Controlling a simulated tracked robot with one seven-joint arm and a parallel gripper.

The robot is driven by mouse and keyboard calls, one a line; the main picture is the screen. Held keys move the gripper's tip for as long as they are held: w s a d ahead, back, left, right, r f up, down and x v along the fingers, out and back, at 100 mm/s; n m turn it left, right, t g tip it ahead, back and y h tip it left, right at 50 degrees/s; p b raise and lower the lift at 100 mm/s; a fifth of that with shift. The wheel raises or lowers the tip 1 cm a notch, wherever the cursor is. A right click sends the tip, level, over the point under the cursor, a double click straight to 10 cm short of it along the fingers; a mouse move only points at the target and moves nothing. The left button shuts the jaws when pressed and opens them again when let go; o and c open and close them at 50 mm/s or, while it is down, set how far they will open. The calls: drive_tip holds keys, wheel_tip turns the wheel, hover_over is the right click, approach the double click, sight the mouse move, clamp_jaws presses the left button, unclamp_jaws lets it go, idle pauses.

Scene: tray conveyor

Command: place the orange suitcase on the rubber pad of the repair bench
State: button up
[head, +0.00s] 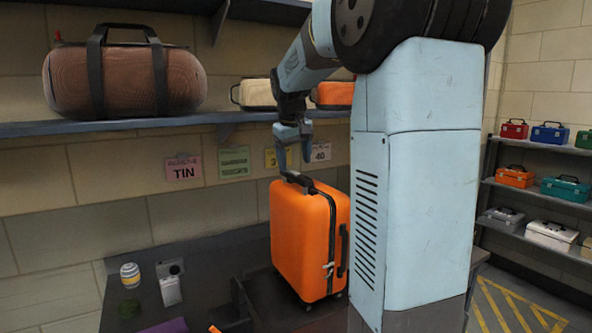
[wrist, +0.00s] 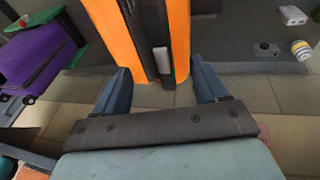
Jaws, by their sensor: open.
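The orange suitcase (head: 298,235) stands upright on a dark surface in the head view, its black top handle (head: 298,180) facing up. My gripper (head: 295,160) is open and empty, pointing down just above that handle. In the wrist view, the orange suitcase (wrist: 158,30) shows beyond and between the spread fingers of my gripper (wrist: 160,72); I cannot tell whether they touch it. My arm hides part of the area right of the suitcase. I cannot clearly make out the rubber pad or tell which surface is the repair bench.
A shelf (head: 100,127) above holds a brown duffel bag (head: 130,80) and other cases. A striped jar (head: 130,275) and a white box (head: 170,290) are at left. A purple suitcase (wrist: 38,58) shows in the wrist view. Toolboxes fill a rack (head: 545,192) at right.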

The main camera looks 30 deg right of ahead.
drive_tip(key=v, duration=0.7)
drive_tip(key=shift+s+r, duration=0.15)
drive_tip(key=shift+r, duration=0.15)
drive_tip(key=s+a+f+t, duration=0.1)
drive_tip(key=s+a+f, duration=0.3)
drive_tip(key=s, duration=0.5)
drive_tip(key=s+a+f+t+y, duration=0.1)
drive_tip(key=s+a+f, duration=0.3)
drive_tip(key=s+f, duration=0.2)
drive_tip(key=s+a+f+y, duration=0.1)
drive_tip(key=s+a+f, duration=0.3)
drive_tip(key=s, duration=0.7)
drive_tip(key=shift+s+a+f+m+t, duration=0.3)
drive_tip(key=shift+a+f+t, duration=0.1)
drive_tip(key=shift+f, duration=0.45)
drive_tip(key=shift+c, duration=0.2)
